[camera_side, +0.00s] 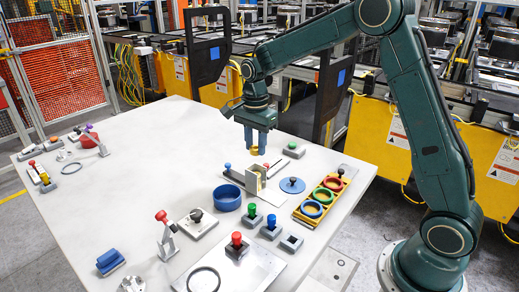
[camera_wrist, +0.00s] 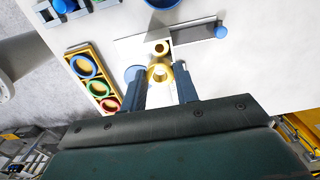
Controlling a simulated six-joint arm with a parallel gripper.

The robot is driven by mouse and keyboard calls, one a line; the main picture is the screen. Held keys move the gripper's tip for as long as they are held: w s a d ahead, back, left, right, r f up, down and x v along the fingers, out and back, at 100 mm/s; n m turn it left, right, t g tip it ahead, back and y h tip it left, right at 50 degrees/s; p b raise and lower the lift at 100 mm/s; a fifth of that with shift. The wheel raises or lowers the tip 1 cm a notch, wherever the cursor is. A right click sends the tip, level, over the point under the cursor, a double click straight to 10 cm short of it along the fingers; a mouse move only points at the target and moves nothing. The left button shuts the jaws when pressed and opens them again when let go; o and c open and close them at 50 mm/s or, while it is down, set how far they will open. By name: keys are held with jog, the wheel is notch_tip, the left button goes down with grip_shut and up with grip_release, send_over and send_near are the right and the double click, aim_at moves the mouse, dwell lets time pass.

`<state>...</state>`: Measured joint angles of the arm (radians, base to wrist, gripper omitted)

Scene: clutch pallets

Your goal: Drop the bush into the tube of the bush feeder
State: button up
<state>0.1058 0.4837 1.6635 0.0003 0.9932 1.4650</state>
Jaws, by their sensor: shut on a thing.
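My gripper (camera_side: 255,150) points down and is shut on a brass-coloured bush (camera_side: 254,151). In the wrist view the bush is a ring (camera_wrist: 160,72) with an open hole, between the fingertips of my gripper (camera_wrist: 160,77). The bush feeder (camera_side: 253,180) is a beige upright block on the table, below my gripper in the side view. In the wrist view the round opening of its tube (camera_wrist: 161,48) shows just beyond the held bush. The bush is above the feeder and apart from it. How far the two are out of line is hard to tell.
A yellow tray (camera_side: 323,201) with blue, green and red rings lies to the right. A blue disc (camera_side: 292,185) with a knob lies between it and the feeder. The table's (camera_side: 130,195) left middle is free.

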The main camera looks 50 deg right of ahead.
jog(key=shift+f, duration=2.25)
jog(key=shift+f, duration=0.1)
jog(key=o, duration=1.1)
jog(key=shift+r, duration=3)
